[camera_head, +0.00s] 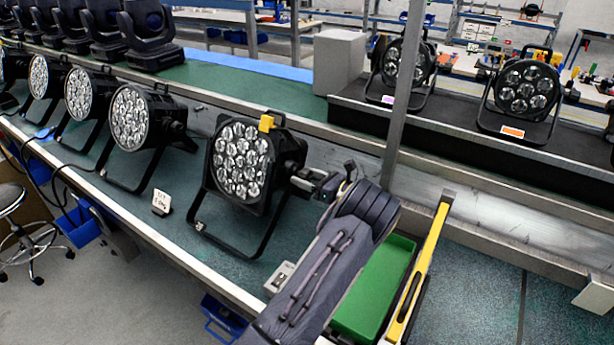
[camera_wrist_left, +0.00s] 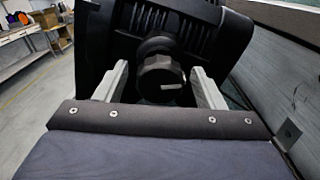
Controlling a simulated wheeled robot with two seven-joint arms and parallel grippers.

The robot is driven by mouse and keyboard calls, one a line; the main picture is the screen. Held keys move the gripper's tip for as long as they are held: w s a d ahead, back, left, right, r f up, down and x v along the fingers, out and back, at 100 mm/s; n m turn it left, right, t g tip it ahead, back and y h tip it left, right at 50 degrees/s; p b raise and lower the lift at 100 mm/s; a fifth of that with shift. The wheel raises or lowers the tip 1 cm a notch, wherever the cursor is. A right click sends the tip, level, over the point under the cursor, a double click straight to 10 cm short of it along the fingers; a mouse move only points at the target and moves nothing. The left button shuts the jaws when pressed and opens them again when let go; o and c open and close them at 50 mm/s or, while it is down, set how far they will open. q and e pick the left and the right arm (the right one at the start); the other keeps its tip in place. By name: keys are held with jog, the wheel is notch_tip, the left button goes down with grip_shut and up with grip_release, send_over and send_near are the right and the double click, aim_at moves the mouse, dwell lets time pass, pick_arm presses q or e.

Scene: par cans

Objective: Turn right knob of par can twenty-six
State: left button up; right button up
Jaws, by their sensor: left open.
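A black par can (camera_head: 240,162) with many round lenses and a yellow tag on top stands on its bracket on the green bench. I cannot read a number on it. My left gripper (camera_head: 312,184) is at the right side of this par can. In the left wrist view the dark round knob (camera_wrist_left: 160,78), with a pale mark on its face, sits between the two grey fingers. My left gripper (camera_wrist_left: 160,68) is open around the knob, with a gap showing on both sides. In the head view the gripper and arm largely hide the knob. My right gripper is out of view.
Another par can (camera_head: 130,118) stands to the left in a row. A small white card (camera_head: 162,202) stands on the bench. A green bin (camera_head: 372,290) and a yellow level (camera_head: 420,270) lie right of my arm. A metal post (camera_head: 403,100) rises behind it.

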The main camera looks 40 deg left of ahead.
pick_arm(q)
jog(key=c, duration=1)
jog(key=shift+f, duration=0.1)
